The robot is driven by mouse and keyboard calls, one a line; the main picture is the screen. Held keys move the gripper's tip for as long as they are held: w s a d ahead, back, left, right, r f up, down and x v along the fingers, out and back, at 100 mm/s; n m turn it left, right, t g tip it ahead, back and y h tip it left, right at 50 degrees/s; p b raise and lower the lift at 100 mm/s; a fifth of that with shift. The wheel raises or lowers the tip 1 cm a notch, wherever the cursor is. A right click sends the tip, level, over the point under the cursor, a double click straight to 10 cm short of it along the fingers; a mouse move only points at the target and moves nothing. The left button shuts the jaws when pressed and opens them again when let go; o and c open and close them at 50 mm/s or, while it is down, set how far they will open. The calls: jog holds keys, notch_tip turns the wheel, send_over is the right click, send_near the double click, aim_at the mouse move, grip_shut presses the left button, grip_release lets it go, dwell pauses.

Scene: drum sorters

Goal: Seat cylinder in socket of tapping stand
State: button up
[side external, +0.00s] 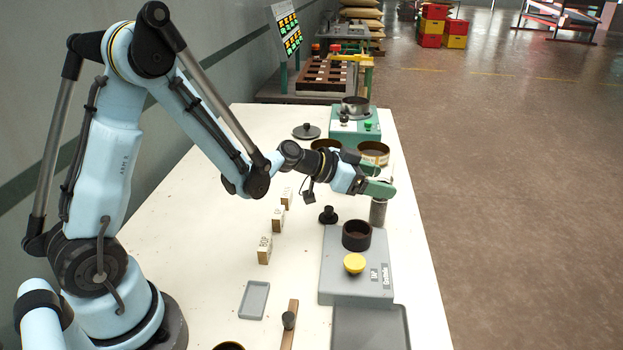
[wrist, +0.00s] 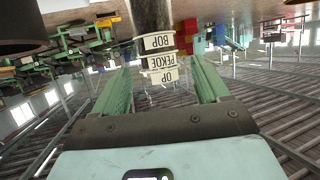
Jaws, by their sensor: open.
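The cylinder (side external: 378,213) is upright just behind the right rear part of the grey tapping stand in the side view; its lower part looks dark grey. In the wrist view a dark column (wrist: 152,14), apparently the cylinder, stands between the fingers. My gripper (side external: 378,188) has its green fingers open on either side of the cylinder's upper part, which they partly hide. The fingers also show apart in the wrist view (wrist: 160,85). The tapping stand (side external: 335,285) has a dark ring-shaped socket (side external: 357,236) on top and a yellow button (side external: 354,263) in front of it.
Label blocks (side external: 265,250) stand in a row left of the stand. A black knob-like piece (side external: 328,215) is behind it. A grey tray (side external: 370,327) lies in front. Behind my gripper are round drums (side external: 373,152) and a green machine (side external: 355,130). The left table area is mostly clear.

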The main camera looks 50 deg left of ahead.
jog(key=s+a+r+n+g+y, duration=0.1)
jog(key=s+r+n+g+y, duration=0.1)
jog(key=s, duration=0.8)
jog(key=s+r+n+g+y, duration=0.2)
jog(key=s+y, duration=0.1)
jog(key=s, duration=0.7)
jog(key=shift+s+a+r+n+g, duration=0.15)
jog(key=shift+s+a+n+g, duration=0.15)
jog(key=shift+a+n+g, duration=0.1)
jog(key=shift+s+a+n+y, duration=0.3)
jog(key=shift+s+y, duration=0.15)
jog(key=shift+y, duration=0.05)
